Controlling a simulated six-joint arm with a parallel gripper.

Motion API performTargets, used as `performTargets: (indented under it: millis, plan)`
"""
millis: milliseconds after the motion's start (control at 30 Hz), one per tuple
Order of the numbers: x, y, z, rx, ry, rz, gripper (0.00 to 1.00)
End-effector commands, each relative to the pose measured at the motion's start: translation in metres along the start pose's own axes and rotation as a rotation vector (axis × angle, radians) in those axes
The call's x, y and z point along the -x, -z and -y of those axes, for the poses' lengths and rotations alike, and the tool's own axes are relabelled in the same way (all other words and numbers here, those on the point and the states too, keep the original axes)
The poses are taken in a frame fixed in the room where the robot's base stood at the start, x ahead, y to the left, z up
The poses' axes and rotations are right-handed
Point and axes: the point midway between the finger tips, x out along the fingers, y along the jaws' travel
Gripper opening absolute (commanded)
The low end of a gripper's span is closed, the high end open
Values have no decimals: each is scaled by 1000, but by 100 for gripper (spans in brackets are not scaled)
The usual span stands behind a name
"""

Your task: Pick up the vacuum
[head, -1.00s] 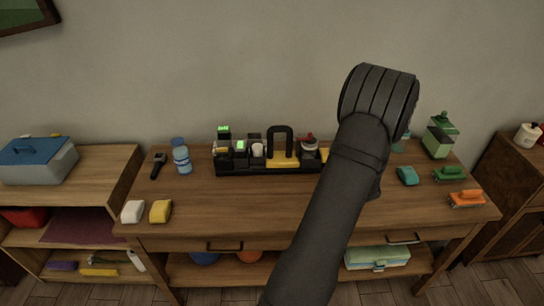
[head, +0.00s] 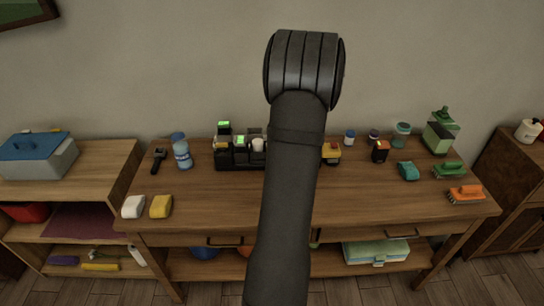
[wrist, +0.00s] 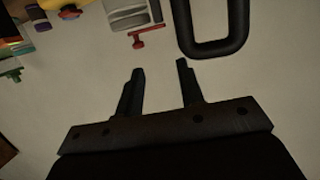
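No thing in view is plainly a vacuum, and I cannot tell which one it is. A black organizer (head: 226,165) holds several small items with green-lit tops on the bench, left of my arm. My arm hides its right part, where a black loop handle stood earlier. In the wrist view a black loop handle (wrist: 212,50) shows at the top, beyond and right of my fingertips. My gripper (wrist: 160,67) is open, with nothing between its fingers and apart from the handle. In the head view my arm hides the fingers.
A dark handheld tool (head: 158,160) and a blue bottle (head: 182,156) stand left on the wooden workbench (head: 215,205). A small black-and-orange item (head: 380,151), a teal item (head: 408,171) and brushes (head: 466,194) stand right. The bench front is mostly clear.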

Motion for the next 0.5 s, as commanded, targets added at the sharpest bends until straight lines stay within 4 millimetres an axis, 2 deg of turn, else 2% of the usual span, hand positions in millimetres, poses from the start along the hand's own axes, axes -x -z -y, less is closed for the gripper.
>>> performTargets:
  millis: [33, 200, 333, 500]
  plan:
    - [7, 2, 25, -3, 0, 12, 35]
    - [33, -3, 81, -19, -30, 76, 35]
    - [51, -10, 108, -30, -43, 119, 35]
    - [61, -14, 122, -36, -51, 146, 35]
